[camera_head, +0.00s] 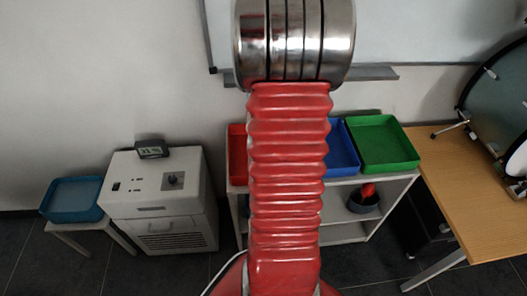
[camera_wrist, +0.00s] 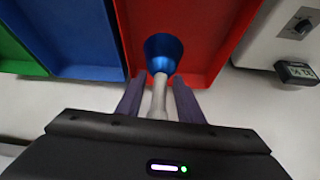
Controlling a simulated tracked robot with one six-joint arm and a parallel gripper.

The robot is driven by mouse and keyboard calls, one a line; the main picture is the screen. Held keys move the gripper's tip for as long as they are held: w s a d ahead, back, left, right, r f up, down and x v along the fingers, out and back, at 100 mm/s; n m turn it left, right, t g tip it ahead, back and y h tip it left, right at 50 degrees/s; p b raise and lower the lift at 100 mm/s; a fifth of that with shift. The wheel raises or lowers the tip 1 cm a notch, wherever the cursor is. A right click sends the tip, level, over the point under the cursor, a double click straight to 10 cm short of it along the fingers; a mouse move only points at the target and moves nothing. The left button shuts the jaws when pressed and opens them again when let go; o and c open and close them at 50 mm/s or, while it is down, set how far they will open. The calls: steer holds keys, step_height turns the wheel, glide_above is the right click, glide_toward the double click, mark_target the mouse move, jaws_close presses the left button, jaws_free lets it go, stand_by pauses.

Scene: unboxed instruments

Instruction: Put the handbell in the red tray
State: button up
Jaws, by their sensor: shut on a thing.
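In the wrist view my gripper (camera_wrist: 160,100) is shut on the handbell (camera_wrist: 163,52), which has a blue bell end and a grey handle between the two fingers. The blue end shows over the near part of the red tray (camera_wrist: 201,72); its height above the tray cannot be told. In the head view the red tray (camera_head: 237,156) shows only as a strip to the left of my arm, which hides the rest. My gripper and the handbell are hidden in the head view.
A blue tray (camera_head: 343,150) and a green tray (camera_head: 382,143) stand beside the red one on a white shelf unit (camera_head: 345,231). A white machine (camera_head: 160,205) with a small display (camera_head: 151,149) stands to the left. A wooden table (camera_head: 470,205) is at the right.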

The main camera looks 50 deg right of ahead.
steer(key=shift+f, duration=2.5)
steer(key=shift+f, duration=2.05)
steer(key=o, duration=1.1)
steer(key=v, duration=1.2)
